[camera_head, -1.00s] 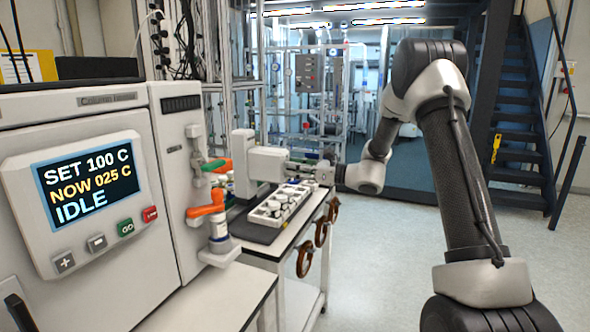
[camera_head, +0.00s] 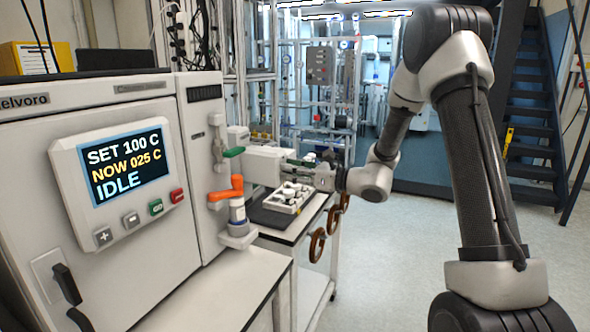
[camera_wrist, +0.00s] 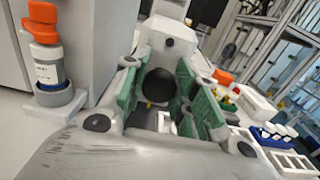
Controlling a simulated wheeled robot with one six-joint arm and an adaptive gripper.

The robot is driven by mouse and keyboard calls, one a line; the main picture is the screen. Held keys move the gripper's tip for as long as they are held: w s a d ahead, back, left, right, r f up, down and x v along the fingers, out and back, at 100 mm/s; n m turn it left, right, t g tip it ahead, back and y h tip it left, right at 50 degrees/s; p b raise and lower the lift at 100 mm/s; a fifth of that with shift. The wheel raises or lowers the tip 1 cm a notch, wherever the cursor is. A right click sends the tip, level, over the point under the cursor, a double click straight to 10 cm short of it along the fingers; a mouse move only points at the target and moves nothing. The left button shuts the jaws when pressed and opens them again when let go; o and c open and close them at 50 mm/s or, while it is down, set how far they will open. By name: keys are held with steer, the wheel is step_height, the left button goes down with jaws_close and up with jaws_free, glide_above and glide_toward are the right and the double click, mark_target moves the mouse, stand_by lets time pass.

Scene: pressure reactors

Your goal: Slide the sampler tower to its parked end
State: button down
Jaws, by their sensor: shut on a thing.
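The sampler tower (camera_head: 264,165) is a white block above the cart beside the big reactor cabinet, left of my gripper in the head view. It also shows in the wrist view as a white body with a dark round hole or knob (camera_wrist: 168,42). My gripper (camera_head: 312,174) reaches it from the right. In the wrist view its green-padded fingers (camera_wrist: 158,92) stand on both sides of a dark round part on the tower, and it is shut on the tower. The fingers hide part of the contact. The tower's lower end and its rail are hidden.
A white tray with vials (camera_head: 290,199) lies on the cart just below the tower. Brown rings (camera_head: 317,245) hang on the cart's right side. The floor at right is clear.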

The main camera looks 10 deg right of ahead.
steer(key=shift+s+a+f, duration=0.1)
steer(key=shift+s+a, duration=0.05)
steer(key=shift+s, duration=0.05)
steer(key=c, duration=1.1)
jaws_free()
steer(key=shift+s+d, duration=0.1)
steer(key=shift+d, duration=0.15)
steer(key=v, duration=1.1)
steer(key=shift+s+d, duration=0.2)
